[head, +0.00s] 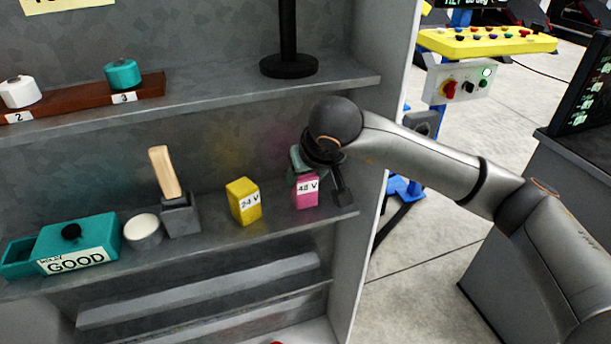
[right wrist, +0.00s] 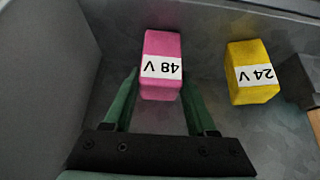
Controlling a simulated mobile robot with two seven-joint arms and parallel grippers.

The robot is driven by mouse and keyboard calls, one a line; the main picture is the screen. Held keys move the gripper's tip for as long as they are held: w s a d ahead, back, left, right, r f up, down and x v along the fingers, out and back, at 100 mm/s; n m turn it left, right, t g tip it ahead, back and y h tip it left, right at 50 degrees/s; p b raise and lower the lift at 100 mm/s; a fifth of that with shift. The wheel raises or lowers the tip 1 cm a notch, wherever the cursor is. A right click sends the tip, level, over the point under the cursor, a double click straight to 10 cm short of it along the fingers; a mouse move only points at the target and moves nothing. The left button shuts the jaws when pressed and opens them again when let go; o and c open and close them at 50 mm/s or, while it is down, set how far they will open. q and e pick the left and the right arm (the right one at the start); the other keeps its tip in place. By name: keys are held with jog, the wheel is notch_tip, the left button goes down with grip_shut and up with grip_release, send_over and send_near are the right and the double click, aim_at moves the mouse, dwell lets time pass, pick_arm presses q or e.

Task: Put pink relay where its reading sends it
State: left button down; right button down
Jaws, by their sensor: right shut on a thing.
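The pink relay (head: 306,198) bears a "48 V" label and stands on the middle shelf near its right end. My right gripper (head: 308,178) is shut on it from above. In the right wrist view the pink relay (right wrist: 162,50) sits between the tips of the green fingers (right wrist: 160,88), its label upside down. A yellow relay (head: 243,201) labelled "24 V" stands to its left, apart from it. A teal box (head: 80,243) with a black knob and a "GOOD" label, its smaller upper word unclear, is at the shelf's left. My left gripper is out of view.
A grey block with a wooden handle (head: 164,172) and a round white-topped tin (head: 142,230) stand between the teal box and the yellow relay. The shelf's right side wall (head: 385,130) is close to my gripper. A black stand (head: 289,66) is on the shelf above.

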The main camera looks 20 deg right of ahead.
jog(key=shift+c, duration=1)
grip_release()
jog(key=shift+f, duration=0.1)
